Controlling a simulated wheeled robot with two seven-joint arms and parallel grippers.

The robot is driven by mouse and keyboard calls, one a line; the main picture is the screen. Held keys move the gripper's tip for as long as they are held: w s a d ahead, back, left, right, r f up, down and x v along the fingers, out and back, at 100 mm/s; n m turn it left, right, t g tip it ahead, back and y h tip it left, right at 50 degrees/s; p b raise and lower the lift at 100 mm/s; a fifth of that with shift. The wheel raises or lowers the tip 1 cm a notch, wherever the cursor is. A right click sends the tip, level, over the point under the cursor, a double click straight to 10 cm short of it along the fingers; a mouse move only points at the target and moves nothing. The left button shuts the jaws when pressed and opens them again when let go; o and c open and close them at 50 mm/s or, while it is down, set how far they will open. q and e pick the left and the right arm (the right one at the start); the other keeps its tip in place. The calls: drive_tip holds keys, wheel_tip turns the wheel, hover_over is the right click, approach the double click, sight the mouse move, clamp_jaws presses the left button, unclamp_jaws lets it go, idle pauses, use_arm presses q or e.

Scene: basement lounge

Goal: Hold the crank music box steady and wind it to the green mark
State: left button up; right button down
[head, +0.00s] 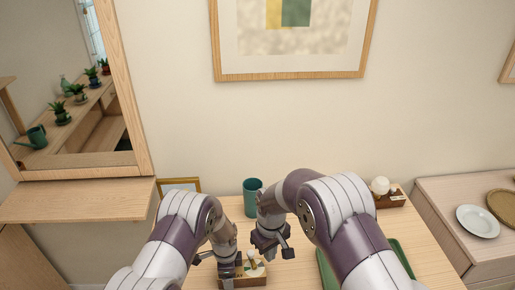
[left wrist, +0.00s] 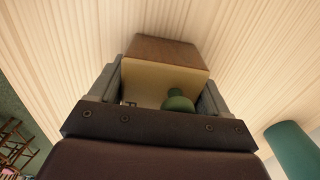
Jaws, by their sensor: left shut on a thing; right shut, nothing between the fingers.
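The music box (head: 255,281) is a small brown wooden box with a pale top, at the table's front in the head view. A small pale-knobbed piece stands up from it. In the left wrist view the box (left wrist: 165,52) shows a brown side and a cream face, with a dark green rounded piece (left wrist: 178,101) in front of that face. My left gripper (head: 228,271) is shut on the box, with a finger on either side. My right gripper (head: 268,250) is shut and empty, above and just behind the box. I cannot make out a green mark.
A teal cup (head: 252,186) stands behind my grippers. A green tray (head: 400,257) lies partly under my right arm. A brown box with a white ball (head: 381,186) is at the back right. A gold-framed picture (head: 180,185) stands back left. A sideboard with a plate (head: 478,221) is at right.

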idle(0.3)
use_arm(q)
drive_tip(key=o, duration=1.3)
drive_tip(key=shift+r, duration=0.15)
